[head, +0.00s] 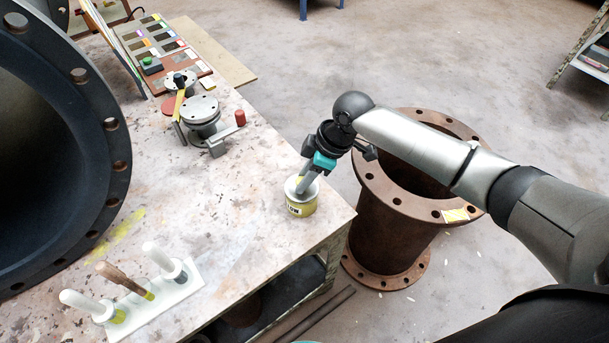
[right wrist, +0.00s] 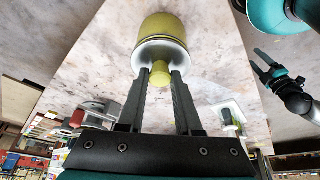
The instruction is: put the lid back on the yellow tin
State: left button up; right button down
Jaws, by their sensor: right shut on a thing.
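The yellow tin (head: 301,207) stands upright near the right edge of the workbench, and its body also shows in the right wrist view (right wrist: 162,28). My right gripper (head: 303,186) is above the tin, tilted. In the right wrist view its fingers (right wrist: 161,80) are shut on the yellow knob (right wrist: 160,76) of the silver lid (right wrist: 158,54). The lid is at the tin's top; I cannot tell whether it is fully seated. My left gripper (right wrist: 262,68) shows small at the right of the right wrist view, fingers apart and empty, away from the tin.
A white rack (head: 168,300) with several handled tools stands at the bench's front left. A grey flanged fitting (head: 201,108) and a sample board (head: 165,55) are at the back. A large dark pipe (head: 105,190) fills the left. A rusty flanged pipe (head: 385,235) stands beside the bench.

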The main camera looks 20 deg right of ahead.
jog(key=shift+p, duration=0.4)
dwell(0.6)
jog(key=shift+c, duration=0.2)
grip_release()
dwell(0.4)
jog(key=shift+r+p, duration=3.55)
jog(key=shift+p, duration=0.5)
jog(key=shift+f, duration=0.1)
grip_shut()
